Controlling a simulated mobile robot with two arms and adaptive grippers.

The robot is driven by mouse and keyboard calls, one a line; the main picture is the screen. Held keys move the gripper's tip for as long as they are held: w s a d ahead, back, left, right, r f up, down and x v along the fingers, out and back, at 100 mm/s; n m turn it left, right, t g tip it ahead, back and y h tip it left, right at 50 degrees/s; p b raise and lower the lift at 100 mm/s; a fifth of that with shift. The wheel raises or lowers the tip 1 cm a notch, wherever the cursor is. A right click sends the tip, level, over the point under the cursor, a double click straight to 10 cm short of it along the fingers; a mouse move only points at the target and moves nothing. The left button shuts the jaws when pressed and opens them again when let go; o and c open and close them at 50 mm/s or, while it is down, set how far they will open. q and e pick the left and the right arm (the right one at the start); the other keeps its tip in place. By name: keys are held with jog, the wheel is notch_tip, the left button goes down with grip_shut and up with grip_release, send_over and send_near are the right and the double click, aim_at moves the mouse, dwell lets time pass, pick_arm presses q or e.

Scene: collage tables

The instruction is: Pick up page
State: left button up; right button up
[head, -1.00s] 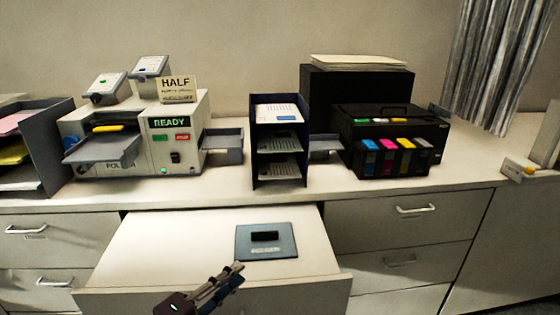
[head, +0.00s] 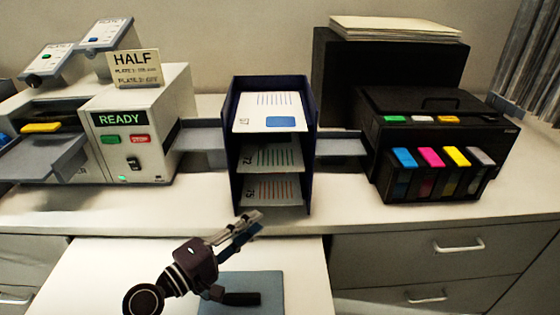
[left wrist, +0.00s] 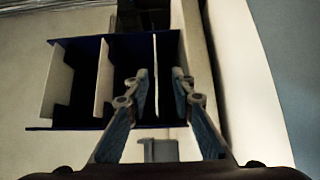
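A dark blue tiered rack (head: 312,165) stands on the counter. It holds a top page (head: 268,103) with stripes and a blue block, a middle page (head: 262,158) and a bottom page (head: 262,192). My left gripper (head: 256,222) is in front of the rack, low in the head view. In the left wrist view the rack (left wrist: 75,85) appears turned sideways. There my left gripper (left wrist: 162,76) is open, and the thin edge of a page (left wrist: 156,50) lines up between its fingers. Contact cannot be told. My right gripper is not in view.
A white machine (head: 150,95) marked READY stands left, its grey tray (head: 200,137) beside the rack. A black printer (head: 440,130) with coloured cartridges stands right, its tray (head: 340,146) beside the rack. An open drawer (head: 90,275) below holds a blue-grey plate (head: 270,283).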

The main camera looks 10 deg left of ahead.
aim_at(273, 204)
pick_arm(q)
jog(key=shift+w+r, duration=0.1)
jog(key=shift+w, duration=0.2)
jog(key=shift+w+d+r+p, duration=0.3)
jog(key=shift+w+d+p, duration=0.3)
jog(key=shift+w, duration=0.1)
jog(key=shift+w+d, duration=0.1)
jog(key=shift+w, duration=0.15)
jog(key=p+x, duration=0.2)
jog(key=x, duration=0.3)
jog(key=shift+w+a, duration=0.1)
jog(key=shift+a, duration=0.1)
grip_shut()
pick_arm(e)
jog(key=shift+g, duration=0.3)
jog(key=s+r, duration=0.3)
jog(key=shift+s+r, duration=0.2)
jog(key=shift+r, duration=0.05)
